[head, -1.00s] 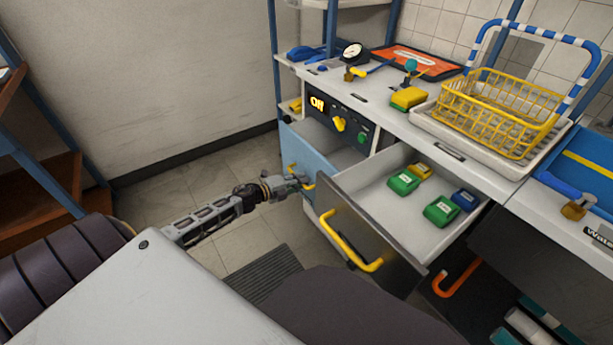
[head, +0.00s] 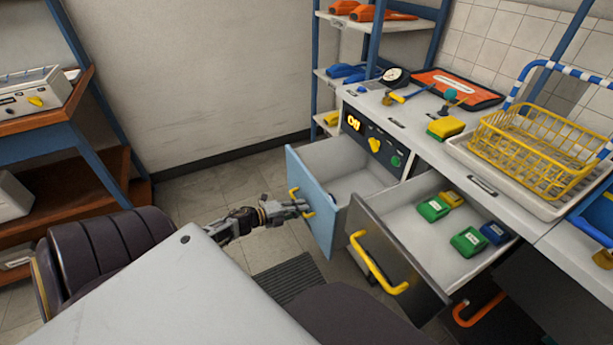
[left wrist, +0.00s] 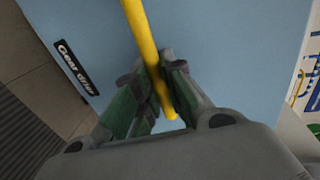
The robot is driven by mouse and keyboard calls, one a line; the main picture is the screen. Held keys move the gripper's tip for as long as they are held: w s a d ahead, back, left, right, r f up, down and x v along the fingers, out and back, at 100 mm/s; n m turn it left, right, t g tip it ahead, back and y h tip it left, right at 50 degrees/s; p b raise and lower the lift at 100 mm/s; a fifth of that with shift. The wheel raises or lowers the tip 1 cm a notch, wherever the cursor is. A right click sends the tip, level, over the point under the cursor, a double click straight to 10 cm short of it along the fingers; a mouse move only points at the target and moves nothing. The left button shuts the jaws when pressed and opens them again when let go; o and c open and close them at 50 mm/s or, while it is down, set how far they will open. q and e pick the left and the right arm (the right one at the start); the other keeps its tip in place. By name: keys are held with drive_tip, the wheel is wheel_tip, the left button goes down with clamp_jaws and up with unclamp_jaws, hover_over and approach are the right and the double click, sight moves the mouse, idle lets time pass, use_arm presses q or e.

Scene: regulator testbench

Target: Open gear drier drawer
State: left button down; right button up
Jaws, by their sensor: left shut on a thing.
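The gear drier drawer (head: 313,202) has a light blue front and stands pulled out from the bench, its pale inside showing. Its front, with a black "Gear drier" label (left wrist: 76,67), fills much of the left wrist view. My left gripper (head: 301,208) is shut on the yellow handle (left wrist: 144,45) of this drawer, one finger on each side of the bar. The handle also shows in the head view (head: 294,193), partly hidden by the gripper. My right gripper is not in view.
A dark-fronted drawer (head: 395,255) with a yellow handle stands open to the right, holding several green, yellow and blue blocks. A yellow basket (head: 535,150) sits in a white tray on the bench.

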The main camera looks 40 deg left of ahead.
use_arm(q)
drive_tip(key=shift+f+p+v, duration=0.2)
drive_tip(key=shift+p+v, duration=0.1)
drive_tip(key=shift+v, duration=0.6)
drive_tip(key=shift+f+p+v, duration=0.2)
drive_tip(key=shift+p+v, duration=0.15)
drive_tip(key=shift+v, duration=0.55)
drive_tip(key=shift+f+p+v, duration=0.2)
drive_tip(key=shift+p+v, duration=0.1)
drive_tip(key=shift+v, duration=0.6)
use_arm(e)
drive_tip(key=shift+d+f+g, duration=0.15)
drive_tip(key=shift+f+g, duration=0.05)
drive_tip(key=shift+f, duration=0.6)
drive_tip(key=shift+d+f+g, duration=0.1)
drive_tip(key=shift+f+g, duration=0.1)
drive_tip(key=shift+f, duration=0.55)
use_arm(q)
drive_tip(key=shift+s, duration=0.15)
drive_tip(key=c, duration=1.5)
unclamp_jaws()
drive_tip(key=shift+a, duration=0.1)
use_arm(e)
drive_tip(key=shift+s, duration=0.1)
use_arm(q)
drive_tip(key=v, duration=1.2)
